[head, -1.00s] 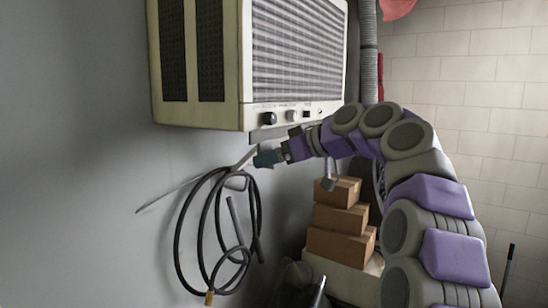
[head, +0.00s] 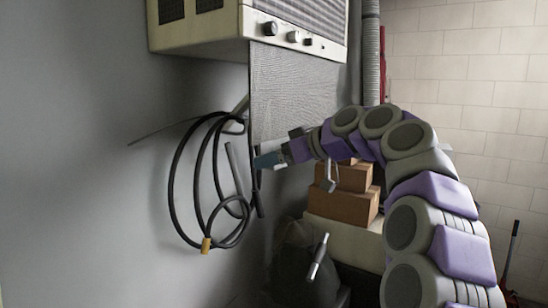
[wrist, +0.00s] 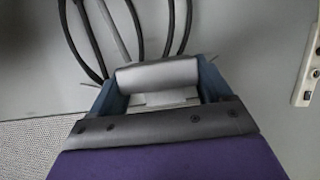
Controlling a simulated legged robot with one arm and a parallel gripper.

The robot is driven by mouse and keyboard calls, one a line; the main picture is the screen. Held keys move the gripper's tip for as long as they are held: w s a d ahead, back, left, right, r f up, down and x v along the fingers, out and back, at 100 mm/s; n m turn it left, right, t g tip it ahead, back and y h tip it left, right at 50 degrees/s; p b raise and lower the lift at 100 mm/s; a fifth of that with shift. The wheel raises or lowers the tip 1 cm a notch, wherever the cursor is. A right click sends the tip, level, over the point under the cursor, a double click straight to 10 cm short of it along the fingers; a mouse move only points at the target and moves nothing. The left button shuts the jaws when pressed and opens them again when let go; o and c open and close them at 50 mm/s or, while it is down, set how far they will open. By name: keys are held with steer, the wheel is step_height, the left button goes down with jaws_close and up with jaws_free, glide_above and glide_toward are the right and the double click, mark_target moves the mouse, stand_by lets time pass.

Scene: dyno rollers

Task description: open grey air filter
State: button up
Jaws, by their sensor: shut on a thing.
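The grey air filter (head: 290,92) is a flat mesh sheet hanging down out of the underside of the cream wall unit (head: 200,34). A large part of it shows below the unit. My gripper (head: 268,160) is at the filter's lower end, shut on it. In the wrist view, my gripper (wrist: 158,82) has its blue fingers around a pale piece, mostly hidden by the grey bar and my wrist. A grey mesh surface, which looks like the filter (wrist: 35,135), shows at the lower left there.
A black hose loop (head: 178,190) hangs on the wall left of my gripper. Cardboard boxes (head: 345,207) are stacked behind and below my arm. A wall plate (wrist: 309,75) shows at the right in the wrist view. The wall at far left is clear.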

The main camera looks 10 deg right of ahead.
steer(key=shift+f+b, duration=0.35)
steer(key=shift+f, duration=0.35)
steer(key=o, duration=1.1)
steer(key=shift+d+r, duration=0.1)
steer(key=o, duration=0.3)
steer(key=shift+s+d, duration=0.1)
steer(key=shift+s, duration=0.05)
steer(key=shift+d, duration=0.1)
steer(key=p+v, duration=0.1)
steer(key=v, duration=0.7)
steer(key=p+v, duration=0.1)
steer(key=v, duration=0.8)
steer(key=shift+d+p, duration=0.25)
steer(key=shift+p, duration=0.15)
